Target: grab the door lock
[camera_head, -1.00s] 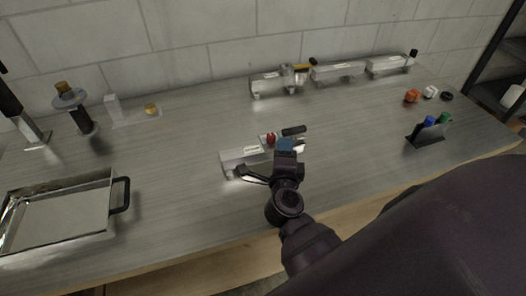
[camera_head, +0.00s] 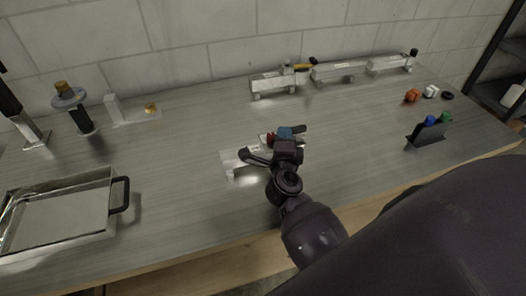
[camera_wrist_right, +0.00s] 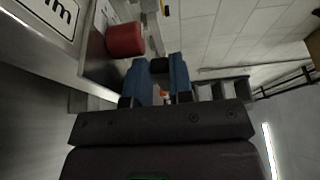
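A silvery trailer (camera_head: 236,161) with a white label stands on the bench in front of me. At its right end are a red cylindrical part, clear in the wrist view (camera_wrist_right: 125,40), and a dark handle-like piece (camera_head: 299,129). I cannot tell for sure which is the door lock. My right gripper (camera_head: 285,134) is over this end, its blue fingertips close to the red part. In the wrist view its blue fingers (camera_wrist_right: 162,78) are apart, with a small dark block showing between their tips; contact is unclear. My left gripper is not in view.
Several similar trailers (camera_head: 338,72) line the back by the wall. A metal tray (camera_head: 121,196) with a black handle is at left. A dark holder (camera_head: 427,136) with blue and green capped items is at right. The bench between is mostly clear.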

